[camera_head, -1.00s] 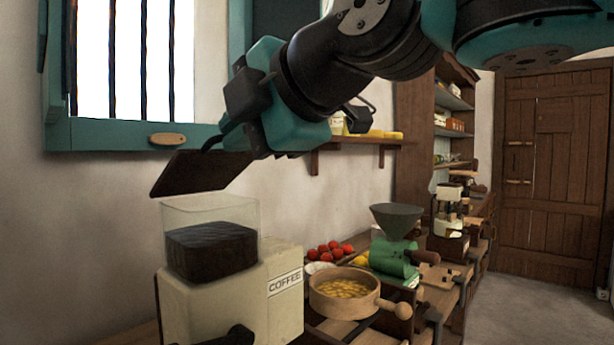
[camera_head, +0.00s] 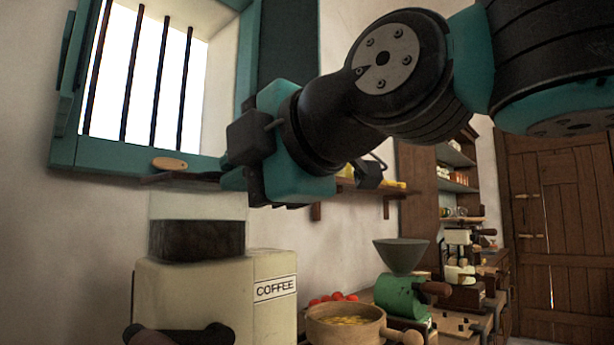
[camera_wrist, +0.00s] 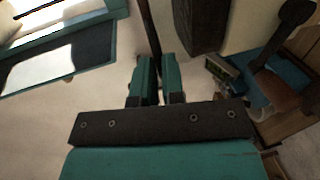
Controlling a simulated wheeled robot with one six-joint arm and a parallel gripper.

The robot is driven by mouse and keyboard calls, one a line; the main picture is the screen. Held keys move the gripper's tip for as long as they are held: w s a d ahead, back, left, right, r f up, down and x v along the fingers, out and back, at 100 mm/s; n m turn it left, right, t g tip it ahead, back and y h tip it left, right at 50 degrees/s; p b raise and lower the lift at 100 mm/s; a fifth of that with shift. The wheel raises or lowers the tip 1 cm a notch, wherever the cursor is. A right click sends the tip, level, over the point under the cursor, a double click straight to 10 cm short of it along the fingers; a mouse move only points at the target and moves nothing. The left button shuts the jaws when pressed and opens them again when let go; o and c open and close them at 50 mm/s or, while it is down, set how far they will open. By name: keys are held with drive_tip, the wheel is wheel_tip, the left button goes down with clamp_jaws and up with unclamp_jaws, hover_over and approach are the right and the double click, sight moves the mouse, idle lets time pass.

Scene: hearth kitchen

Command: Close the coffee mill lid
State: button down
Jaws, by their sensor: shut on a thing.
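The cream coffee mill (camera_head: 200,295), labelled COFFEE, stands at the lower left in the head view. Its clear hopper (camera_head: 198,206) holds a dark brown mass of coffee (camera_head: 196,240), which also shows at the top of the wrist view (camera_wrist: 200,22). The dark lid (camera_head: 182,180) appears almost edge-on, nearly level, at the hopper's top rim. I cannot tell whether it touches the rim all round. My gripper (camera_head: 226,180) is shut on the lid's right end. In the wrist view, its teal fingers (camera_wrist: 158,78) close around the thin dark edge of the lid (camera_wrist: 150,25).
A wooden pan (camera_head: 345,325) and a green grinder (camera_head: 402,296) stand right of the mill. Red fruit (camera_head: 330,298) lies behind the pan. A barred teal-framed window (camera_head: 140,158) is behind the lid. A wall shelf (camera_head: 385,188) lies behind my arm.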

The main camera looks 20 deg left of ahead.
drive_tip(key=shift+a+f, duration=0.15)
drive_tip(key=shift+f, duration=0.65)
drive_tip(key=c, duration=1.2)
unclamp_jaws()
drive_tip(key=shift+r, duration=0.1)
drive_tip(key=shift+d+r, duration=0.1)
drive_tip(key=shift+d, duration=0.1)
drive_tip(key=b+v, duration=0.3)
drive_tip(key=v, duration=0.2)
drive_tip(key=b+v, duration=0.2)
drive_tip(key=v, duration=0.4)
drive_tip(key=b+v, duration=0.3)
drive_tip(key=v, duration=0.3)
drive_tip(key=shift+d+r+b, duration=0.1)
drive_tip(key=shift+r+b, duration=0.2)
